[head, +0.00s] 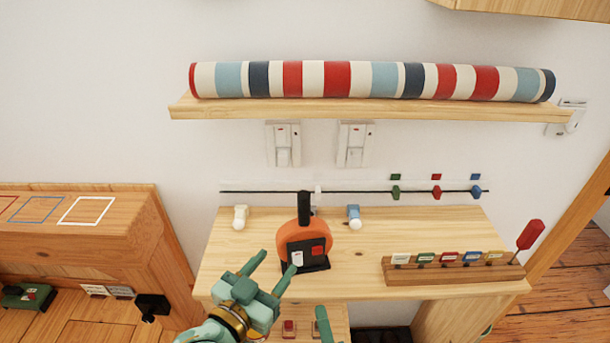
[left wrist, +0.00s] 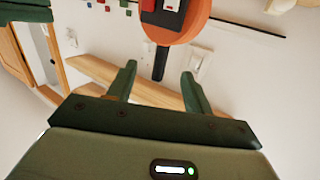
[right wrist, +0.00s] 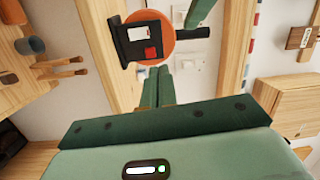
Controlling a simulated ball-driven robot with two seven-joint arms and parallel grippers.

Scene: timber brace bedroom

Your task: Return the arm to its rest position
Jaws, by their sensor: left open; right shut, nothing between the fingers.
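My left gripper (head: 268,271) is in front of the wooden desk's near edge, low in the head view. Its two green fingers are spread and empty, which also shows in the left wrist view (left wrist: 160,88). My right gripper (right wrist: 158,87) has its fingers together with nothing between them in the right wrist view. In the head view only a green tip (head: 323,325) of it shows at the bottom edge, right of the left gripper. An orange round device (head: 288,240) with a black handle and a black label panel stands on the desk, just beyond the left gripper.
The wooden desk (head: 240,262) holds a rack with coloured tags (head: 450,272) and a red-handled tool (head: 530,235). A striped roll (head: 360,78) lies on the wall shelf (head: 300,109). A wooden cabinet (head: 120,235) stands left. Blank wall is above it.

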